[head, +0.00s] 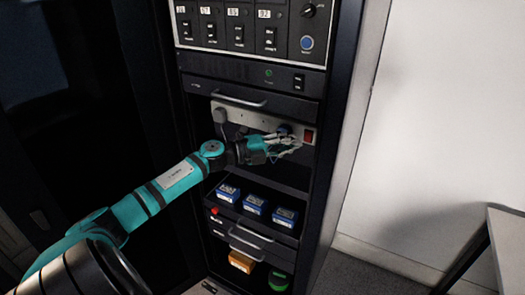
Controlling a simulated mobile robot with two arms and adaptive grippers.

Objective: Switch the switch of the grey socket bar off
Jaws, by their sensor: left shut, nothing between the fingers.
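The grey socket bar (262,122) is mounted across a shelf bay of the dark rack, in the head view's middle. Whether the switch is on or off is too small to tell. A plug sits in the bar's left part. My left gripper (296,143) is shut and empty, in front of the bar's right part, with its fingertips just left of the switch. I cannot tell whether they touch the bar. The gripper hides part of the bar. My right gripper is not in view.
A control panel (250,48) with several switches and a blue button is above. A drawer handle (239,101) runs just over the bar. Blue boxed devices (255,204) stand on a shelf below. A table (508,240) is at the right, with open floor between.

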